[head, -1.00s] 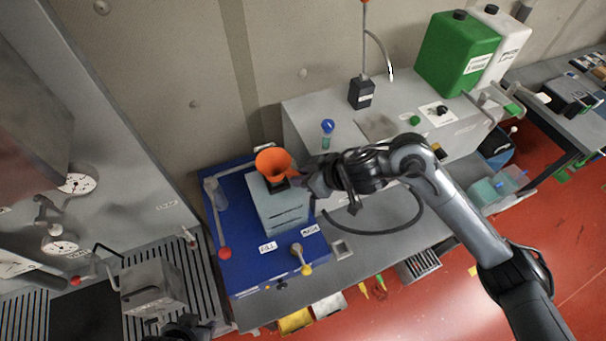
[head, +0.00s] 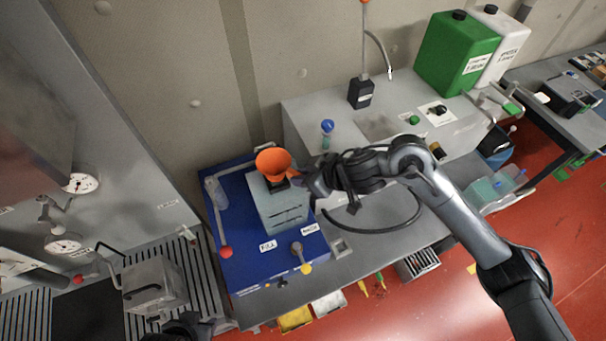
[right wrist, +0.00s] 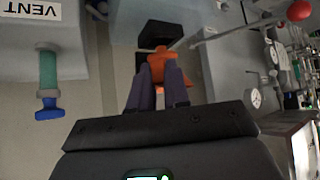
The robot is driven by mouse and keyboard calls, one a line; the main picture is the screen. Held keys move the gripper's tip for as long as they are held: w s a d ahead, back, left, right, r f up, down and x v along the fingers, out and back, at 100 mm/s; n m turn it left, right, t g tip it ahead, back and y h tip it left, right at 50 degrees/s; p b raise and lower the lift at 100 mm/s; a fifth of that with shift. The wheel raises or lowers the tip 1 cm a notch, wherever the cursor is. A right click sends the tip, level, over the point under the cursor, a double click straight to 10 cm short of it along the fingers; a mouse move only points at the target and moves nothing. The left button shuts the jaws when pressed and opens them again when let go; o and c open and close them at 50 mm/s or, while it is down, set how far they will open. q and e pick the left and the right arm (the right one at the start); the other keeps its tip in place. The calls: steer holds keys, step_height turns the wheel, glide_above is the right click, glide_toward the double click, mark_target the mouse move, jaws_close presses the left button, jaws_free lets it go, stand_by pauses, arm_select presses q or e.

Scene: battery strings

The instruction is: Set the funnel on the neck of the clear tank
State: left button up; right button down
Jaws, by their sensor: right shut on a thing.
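The orange funnel (head: 273,162) is wide side up above a pale blue-grey box-shaped tank (head: 285,212) on a blue stand. A dark part shows under the funnel at the tank's top; I cannot tell whether the funnel sits in the neck or just above it. My right gripper (head: 299,181) reaches in from the right and is shut on the funnel's side. In the right wrist view the funnel (right wrist: 160,66) is between the two fingers. A dark piece of my left gripper (head: 185,328) shows at the bottom edge; its jaws cannot be made out.
A black hose (head: 380,230) curves below my right wrist. A green jerrycan (head: 455,55) stands at back right.

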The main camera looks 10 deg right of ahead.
stand_by(0.3)
steer(key=shift+f+b, duration=0.4)
steer(key=shift+f, duration=0.4)
steer(key=shift+f, duration=0.3)
steer(key=c, duration=1)
jaws_free()
